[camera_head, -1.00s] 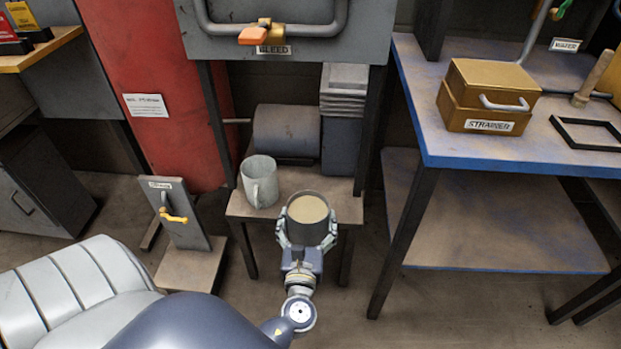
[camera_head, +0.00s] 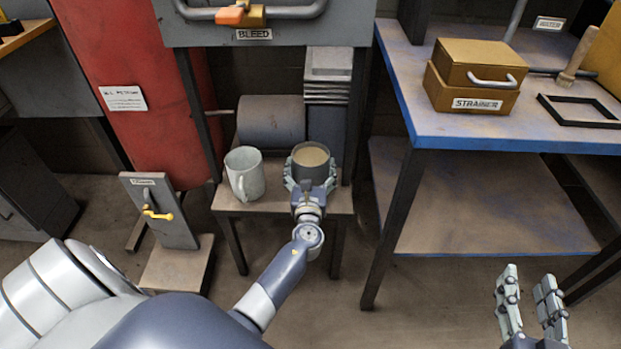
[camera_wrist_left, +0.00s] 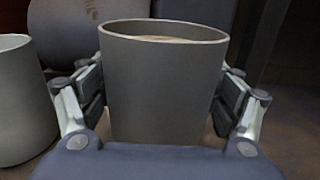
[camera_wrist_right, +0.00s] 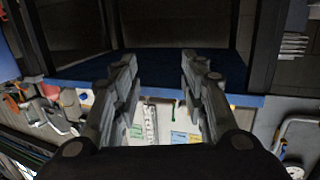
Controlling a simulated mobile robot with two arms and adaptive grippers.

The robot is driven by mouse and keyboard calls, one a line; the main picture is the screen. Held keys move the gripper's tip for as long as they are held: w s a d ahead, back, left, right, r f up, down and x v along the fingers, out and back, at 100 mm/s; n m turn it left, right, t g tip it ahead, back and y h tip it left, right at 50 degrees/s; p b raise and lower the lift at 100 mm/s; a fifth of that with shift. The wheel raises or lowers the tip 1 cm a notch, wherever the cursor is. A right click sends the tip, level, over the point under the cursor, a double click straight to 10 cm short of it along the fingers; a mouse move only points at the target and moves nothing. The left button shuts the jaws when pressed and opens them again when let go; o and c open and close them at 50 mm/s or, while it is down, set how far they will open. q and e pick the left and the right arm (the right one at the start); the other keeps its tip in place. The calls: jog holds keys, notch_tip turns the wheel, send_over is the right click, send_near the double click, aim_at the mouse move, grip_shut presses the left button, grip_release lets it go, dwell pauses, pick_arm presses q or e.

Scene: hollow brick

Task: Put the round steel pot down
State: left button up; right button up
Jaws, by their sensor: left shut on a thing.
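The round steel pot (camera_head: 311,167) is grey and open-topped, with a pale brown filling. It is upright over the right part of the small low table (camera_head: 225,203). My left gripper (camera_head: 311,180) is shut around the pot's sides from the front. In the left wrist view the pot (camera_wrist_left: 160,90) fills the space between the fingers; its base is hidden. I cannot tell whether it touches the tabletop. My right gripper (camera_head: 528,285) is open and empty at the lower right, away from the pot; its parted fingers also show in the right wrist view (camera_wrist_right: 160,75).
A grey mug (camera_head: 244,178) stands just left of the pot, its edge also in the left wrist view (camera_wrist_left: 20,100). A dark cylinder (camera_head: 271,121) and a grey bin (camera_head: 328,130) are behind. A blue-edged bench (camera_head: 470,143) stands right, a lever stand (camera_head: 160,215) left.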

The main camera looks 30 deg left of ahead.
aim_at(311, 165)
pick_arm(q)
notch_tip(311, 165, down, 3)
jog(key=shift+f+b, duration=0.1)
jog(key=shift+b, duration=1.05)
pick_arm(e)
notch_tip(311, 165, up, 11)
jog(key=s+a+t+y, duration=0.1)
jog(key=t+y, duration=0.1)
jog(key=t, duration=0.4)
jog(key=shift+s, duration=0.3)
pick_arm(q)
jog(key=shift+f, duration=0.1)
jog(key=o, duration=1.5)
jog(key=shift+o, duration=0.2)
jog(key=shift+f, duration=0.1)
pick_arm(e)
jog(key=shift+s+r+t, duration=0.2)
jog(key=shift+r+t, duration=0.05)
jog(key=shift+t, duration=0.05)
